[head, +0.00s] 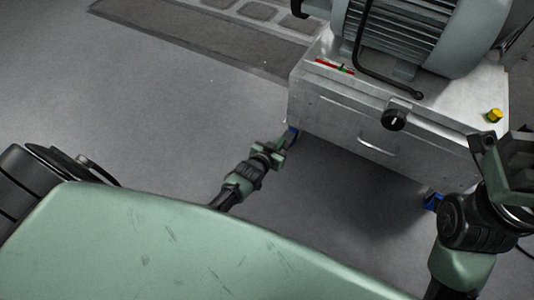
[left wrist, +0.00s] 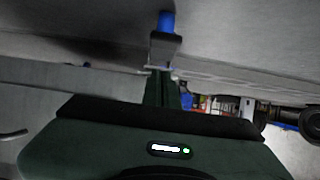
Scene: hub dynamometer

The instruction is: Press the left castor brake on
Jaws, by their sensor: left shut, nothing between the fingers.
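The left castor brake (head: 291,134) is a small blue part under the cabinet's near left corner in the head view, partly hidden by my left gripper. My left gripper (head: 283,143) is shut and empty, close against it; I cannot tell whether they touch. In the left wrist view, the dark finger part rises in the middle, with a blue piece (left wrist: 166,22) just past it. My right gripper is partly cut off at the right edge of the head view, and its fingers are not clear.
The grey cabinet (head: 340,125) carries a large motor (head: 420,35), a black knob (head: 394,120) and a yellow button (head: 494,115). Another blue castor part (head: 433,202) shows under its near right corner. The floor (head: 180,110) left of the cabinet is clear.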

